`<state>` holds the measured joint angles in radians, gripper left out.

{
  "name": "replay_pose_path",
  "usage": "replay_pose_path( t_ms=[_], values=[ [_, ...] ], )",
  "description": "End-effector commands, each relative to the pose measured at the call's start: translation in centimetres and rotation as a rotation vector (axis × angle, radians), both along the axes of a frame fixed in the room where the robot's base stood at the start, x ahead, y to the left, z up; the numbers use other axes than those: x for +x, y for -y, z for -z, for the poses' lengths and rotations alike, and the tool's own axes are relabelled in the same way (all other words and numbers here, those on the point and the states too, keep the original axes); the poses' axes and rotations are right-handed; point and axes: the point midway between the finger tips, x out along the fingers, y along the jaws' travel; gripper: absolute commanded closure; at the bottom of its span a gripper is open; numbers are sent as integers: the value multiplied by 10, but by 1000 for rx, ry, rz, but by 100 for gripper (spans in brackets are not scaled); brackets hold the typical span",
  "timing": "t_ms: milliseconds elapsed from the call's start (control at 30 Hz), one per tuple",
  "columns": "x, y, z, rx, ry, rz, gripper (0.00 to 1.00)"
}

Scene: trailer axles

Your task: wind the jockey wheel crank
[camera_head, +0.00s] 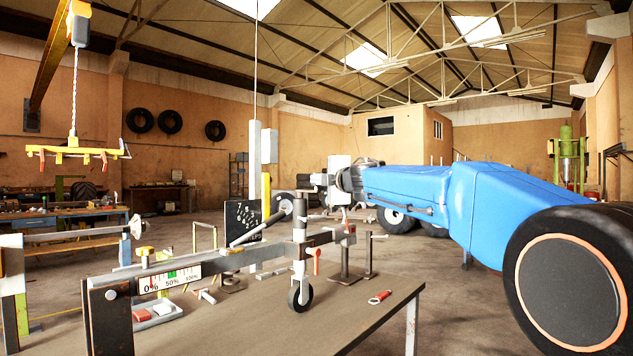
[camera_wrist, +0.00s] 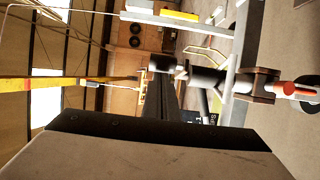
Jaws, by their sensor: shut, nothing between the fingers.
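The jockey wheel stand is an upright grey tube (camera_head: 300,232) through the drawbar's clamp, with a small black-tyred wheel (camera_head: 300,296) below. Its orange-red clamp handle (camera_head: 316,256) hangs beside it. I cannot make out the crank clearly. A sloping grey bar with a dark grip (camera_head: 258,229) shows left of the tube. My gripper (camera_head: 322,180) is at the end of my blue arm, above and right of the tube's top, shut and empty. Its fingertips are hard to see.
The grey drawbar (camera_head: 245,257) carries a 0–100% scale (camera_head: 169,277) at its near end. A red-handled tool (camera_head: 380,297) lies on the bench (camera_head: 270,325). A black board (camera_head: 243,217) stands behind. A yellow hoist beam (camera_head: 75,152) hangs at the upper left.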

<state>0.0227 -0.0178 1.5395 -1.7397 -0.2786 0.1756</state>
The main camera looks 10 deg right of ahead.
Motion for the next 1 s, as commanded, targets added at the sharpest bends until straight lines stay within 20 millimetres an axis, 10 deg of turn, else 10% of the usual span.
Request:
replay_pose_path(
  t_ms=[1000],
  values=[
    [12,21,0,0,-1,0,100]
  ],
)
